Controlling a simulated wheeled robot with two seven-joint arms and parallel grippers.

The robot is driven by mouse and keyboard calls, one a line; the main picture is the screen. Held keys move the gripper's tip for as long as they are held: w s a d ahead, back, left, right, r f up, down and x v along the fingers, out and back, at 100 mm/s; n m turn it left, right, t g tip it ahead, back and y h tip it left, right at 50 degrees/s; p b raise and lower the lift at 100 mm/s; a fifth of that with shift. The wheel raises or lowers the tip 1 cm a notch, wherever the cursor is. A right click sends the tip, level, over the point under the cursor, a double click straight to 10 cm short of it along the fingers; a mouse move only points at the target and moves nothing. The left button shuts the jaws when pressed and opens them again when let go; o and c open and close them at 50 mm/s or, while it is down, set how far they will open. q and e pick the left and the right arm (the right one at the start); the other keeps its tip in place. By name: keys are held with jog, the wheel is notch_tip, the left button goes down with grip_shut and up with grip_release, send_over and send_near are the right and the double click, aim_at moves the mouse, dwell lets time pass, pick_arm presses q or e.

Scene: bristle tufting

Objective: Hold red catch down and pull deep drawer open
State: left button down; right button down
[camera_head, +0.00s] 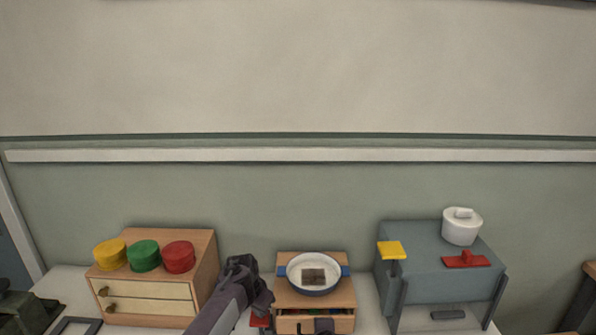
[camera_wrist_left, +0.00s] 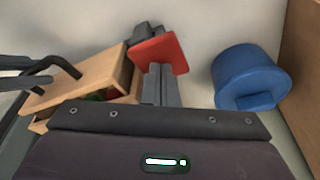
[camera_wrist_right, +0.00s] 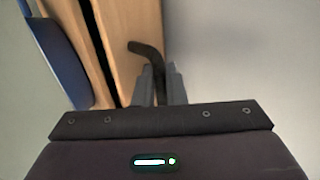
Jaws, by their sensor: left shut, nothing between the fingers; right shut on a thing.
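The wooden drawer box (camera_head: 345,293) stands at the middle front, its drawer (camera_head: 288,325) partly out with colored contents showing. The red catch (camera_head: 259,322) is beside the box's left side, partly hidden by my left arm; it shows as a red plate in the left wrist view (camera_wrist_left: 160,52). My left gripper (camera_head: 258,294) is shut and empty, its fingertips (camera_wrist_left: 161,78) at the red plate's edge; whether they press it, I cannot tell. My right gripper (camera_wrist_right: 160,85) is shut on the drawer's dark handle (camera_wrist_right: 143,48) in the right wrist view.
A white pan (camera_head: 313,263) with blue handles sits on the box. A blue round object (camera_wrist_left: 245,75) is near the catch. A wooden cabinet (camera_head: 205,255) with colored lids stands left. A grey cabinet (camera_head: 435,262) with a white pot (camera_head: 462,228) stands right.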

pick_arm(q)
jog(key=shift+s+f, duration=0.1)
jog(key=shift+f, duration=0.1)
pick_arm(e)
jog(key=shift+s, duration=1.1)
jog(key=shift+r, duration=0.1)
jog(key=c, duration=1.2)
grip_release()
jog(key=shift+c, duration=0.2)
pick_arm(q)
jog(key=shift+r, duration=0.1)
pick_arm(e)
jog(key=v, duration=0.8)
pick_arm(q)
jog(key=shift+r, duration=0.1)
jog(key=shift+v, duration=0.8)
jog(key=w+d+v, duration=0.1)
jog(key=v, duration=0.6)
jog(key=shift+w+r, duration=0.3)
jog(key=shift+w, duration=0.2)
